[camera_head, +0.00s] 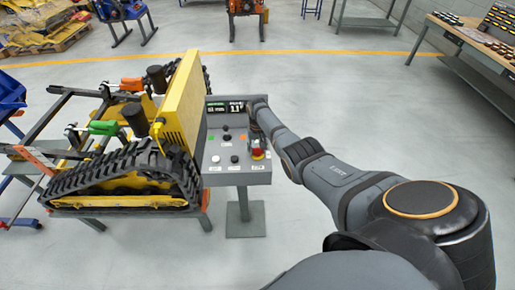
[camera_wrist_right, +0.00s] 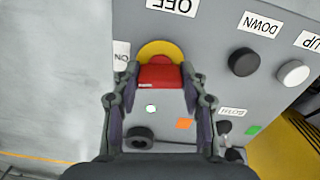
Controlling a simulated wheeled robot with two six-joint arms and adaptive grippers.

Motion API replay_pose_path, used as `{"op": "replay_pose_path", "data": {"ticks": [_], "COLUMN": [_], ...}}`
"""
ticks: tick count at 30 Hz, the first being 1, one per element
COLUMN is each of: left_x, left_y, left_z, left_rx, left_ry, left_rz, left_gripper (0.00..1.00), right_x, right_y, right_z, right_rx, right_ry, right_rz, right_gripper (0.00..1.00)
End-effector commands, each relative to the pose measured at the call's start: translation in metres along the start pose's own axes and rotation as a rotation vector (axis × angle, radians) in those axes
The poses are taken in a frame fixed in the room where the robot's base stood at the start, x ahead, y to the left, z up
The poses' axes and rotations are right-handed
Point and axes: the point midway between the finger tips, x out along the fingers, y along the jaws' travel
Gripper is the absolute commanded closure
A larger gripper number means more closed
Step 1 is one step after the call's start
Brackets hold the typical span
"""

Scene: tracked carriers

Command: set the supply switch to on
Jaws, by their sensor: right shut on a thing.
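The supply switch is a red handle (camera_wrist_right: 160,77) on a round yellow plate (camera_wrist_right: 160,49), set in the sloped grey control panel (camera_head: 214,172). In the head view its red part (camera_head: 258,152) shows near the panel's right edge. In the wrist view an OFF label (camera_wrist_right: 172,6) is above it and an ON label (camera_wrist_right: 121,56) is at its left. My right gripper (camera_wrist_right: 160,78) is shut on the red handle, one finger on each side. I cannot tell which label the handle points to. My left gripper is not in view.
The panel also has a black knob (camera_wrist_right: 243,62), a white knob (camera_wrist_right: 293,73) and a lit display (camera_head: 236,108). A tracked yellow carrier (camera_head: 145,198) stands close at the panel's left. The floor right of the panel's post (camera_head: 244,205) is clear.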

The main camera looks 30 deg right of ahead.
Motion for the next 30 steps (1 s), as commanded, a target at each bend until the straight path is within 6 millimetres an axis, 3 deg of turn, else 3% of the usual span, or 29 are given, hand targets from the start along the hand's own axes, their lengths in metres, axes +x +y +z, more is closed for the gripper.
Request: {"op": "replay_pose_path", "data": {"ticks": [10, 27, 28, 30], "left_x": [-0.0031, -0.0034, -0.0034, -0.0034], "left_y": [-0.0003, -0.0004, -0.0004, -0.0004], "left_z": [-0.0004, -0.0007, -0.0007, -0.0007], "left_rx": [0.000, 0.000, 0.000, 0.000], "left_ry": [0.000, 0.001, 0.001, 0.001], "left_rz": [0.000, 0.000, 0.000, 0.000], "left_gripper": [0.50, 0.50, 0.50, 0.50], "right_x": [-0.0014, -0.0014, -0.0014, -0.0012], "right_y": [-0.0001, -0.0001, -0.0001, -0.0001], "right_z": [-0.0011, -0.0016, -0.0016, -0.0014], "right_rx": [0.139, 0.164, 0.164, 0.164], "right_ry": [0.003, 0.005, 0.005, 0.004], "right_rz": [-0.001, -0.001, -0.001, -0.001], "right_gripper": [0.88, 0.88, 0.53, 0.43]}}
